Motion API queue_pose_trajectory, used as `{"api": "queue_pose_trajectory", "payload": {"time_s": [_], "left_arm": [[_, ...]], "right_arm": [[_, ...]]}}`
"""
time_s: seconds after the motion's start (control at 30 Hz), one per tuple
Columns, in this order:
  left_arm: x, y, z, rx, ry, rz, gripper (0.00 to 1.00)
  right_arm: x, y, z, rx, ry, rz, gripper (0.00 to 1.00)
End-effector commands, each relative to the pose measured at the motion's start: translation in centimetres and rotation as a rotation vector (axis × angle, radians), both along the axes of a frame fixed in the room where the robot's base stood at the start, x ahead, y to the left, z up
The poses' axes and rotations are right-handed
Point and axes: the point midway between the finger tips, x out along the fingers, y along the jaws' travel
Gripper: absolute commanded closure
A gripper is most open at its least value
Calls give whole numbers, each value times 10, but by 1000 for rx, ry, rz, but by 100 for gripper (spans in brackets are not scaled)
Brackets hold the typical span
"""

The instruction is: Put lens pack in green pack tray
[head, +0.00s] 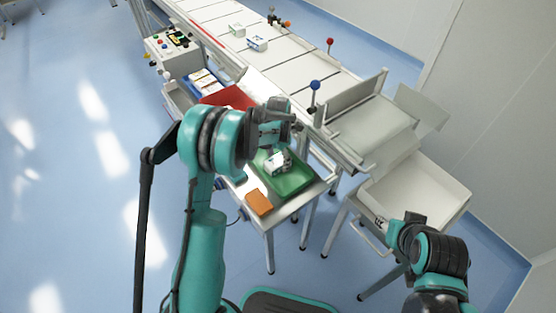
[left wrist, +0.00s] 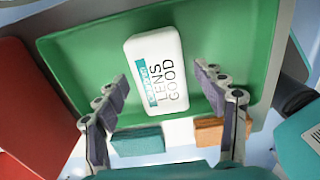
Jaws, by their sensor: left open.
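The lens pack (left wrist: 163,82) is a white box marked "LENS GOOD" with a teal band. It lies in the green pack tray (left wrist: 85,50), face up in the left wrist view. In the head view the pack (head: 279,162) shows white inside the green tray (head: 292,184), partly hidden by my left gripper. My left gripper (left wrist: 162,75) is open, its fingers on either side of the pack with gaps showing. Whether the pack touches the tray floor is hard to tell. My right gripper (head: 388,226) is at the lower right by the white bin; its jaws are unclear.
A red tray (head: 228,97) adjoins the green one. An orange block (head: 258,202) and a teal block (left wrist: 138,140) lie beside the green tray. A white bin (head: 448,194) stands right. The conveyor (head: 285,70) carries white packs (head: 257,44) behind a blue-knobbed post (head: 314,86).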

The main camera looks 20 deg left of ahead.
Motion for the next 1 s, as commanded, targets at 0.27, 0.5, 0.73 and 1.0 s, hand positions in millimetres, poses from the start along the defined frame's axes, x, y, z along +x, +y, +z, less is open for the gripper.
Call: {"api": "queue_pose_trajectory", "payload": {"time_s": [0.27,0.5,0.73,1.0], "left_arm": [[0,0,65,0,0,0,30],[0,0,103,0,0,0,30],[-8,0,126,1,-21,-88,30],[-75,1,205,69,-180,-740,30]], "right_arm": [[0,0,28,0,0,0,60],[0,0,40,0,0,0,60],[0,0,42,0,0,0,60],[0,0,41,0,0,0,60]]}}
